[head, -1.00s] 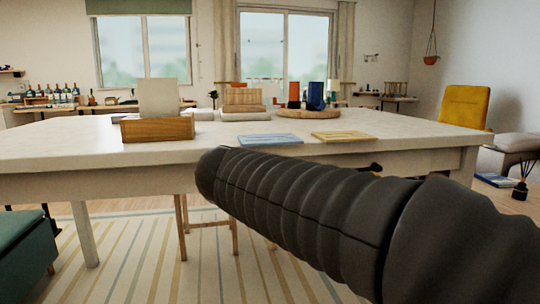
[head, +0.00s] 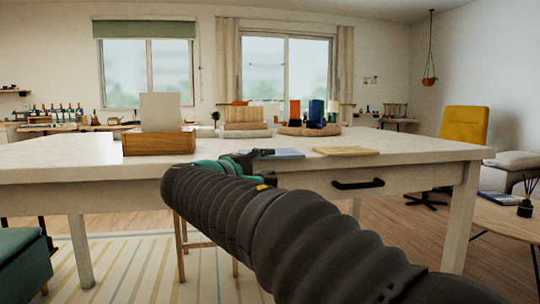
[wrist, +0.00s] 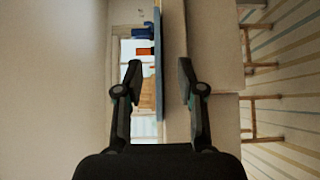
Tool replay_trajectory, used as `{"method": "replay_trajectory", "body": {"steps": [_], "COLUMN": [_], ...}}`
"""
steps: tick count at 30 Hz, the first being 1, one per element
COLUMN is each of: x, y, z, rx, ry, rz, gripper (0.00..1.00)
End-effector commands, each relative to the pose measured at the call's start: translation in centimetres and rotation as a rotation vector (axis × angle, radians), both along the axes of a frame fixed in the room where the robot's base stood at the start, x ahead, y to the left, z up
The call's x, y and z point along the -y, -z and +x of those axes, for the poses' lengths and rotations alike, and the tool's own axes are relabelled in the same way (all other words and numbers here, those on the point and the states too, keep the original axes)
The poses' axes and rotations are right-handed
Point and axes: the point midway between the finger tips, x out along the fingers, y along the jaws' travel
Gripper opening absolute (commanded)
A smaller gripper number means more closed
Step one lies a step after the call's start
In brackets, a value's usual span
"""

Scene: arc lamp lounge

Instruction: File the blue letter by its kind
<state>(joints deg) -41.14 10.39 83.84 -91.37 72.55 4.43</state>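The blue letter (head: 284,154) lies flat near the front edge of the white table, partly hidden by my gripper in the head view. In the wrist view it is a thin blue strip (wrist: 159,75) seen nearly edge-on, between my spread fingers. My gripper (wrist: 160,64) is open, with one finger on each side of the letter's plane; I cannot tell whether either touches it. In the head view my gripper (head: 255,154) is at the letter's left end. A yellow letter (head: 346,151) lies to the right. A wooden box (head: 158,143) with an upright pale card (head: 160,111) stands left.
Behind the letters are a slatted wooden rack (head: 248,115) and a round tray (head: 295,131) bearing blue and orange-black holders. The white table (head: 70,153) has a drawer with a black handle (head: 358,184). Its left and right ends are clear. A yellow chair (head: 464,124) stands behind right.

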Motion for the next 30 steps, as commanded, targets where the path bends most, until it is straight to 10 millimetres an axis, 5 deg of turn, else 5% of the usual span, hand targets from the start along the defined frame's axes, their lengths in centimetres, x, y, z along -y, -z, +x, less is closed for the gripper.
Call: {"method": "replay_trajectory", "body": {"steps": [15,23,28,30], "x": [2.3,2.5,2.5,2.5], "y": [-0.3,-0.3,-0.3,-0.3], "z": [4.5,4.9,4.9,4.9], "rx": [-0.001,-0.001,-0.001,-0.001], "ry": [0.001,-0.001,-0.001,-0.001], "rz": [0.001,0.001,0.001,0.001], "gripper": [0.39,0.39,0.01,0.0]}}
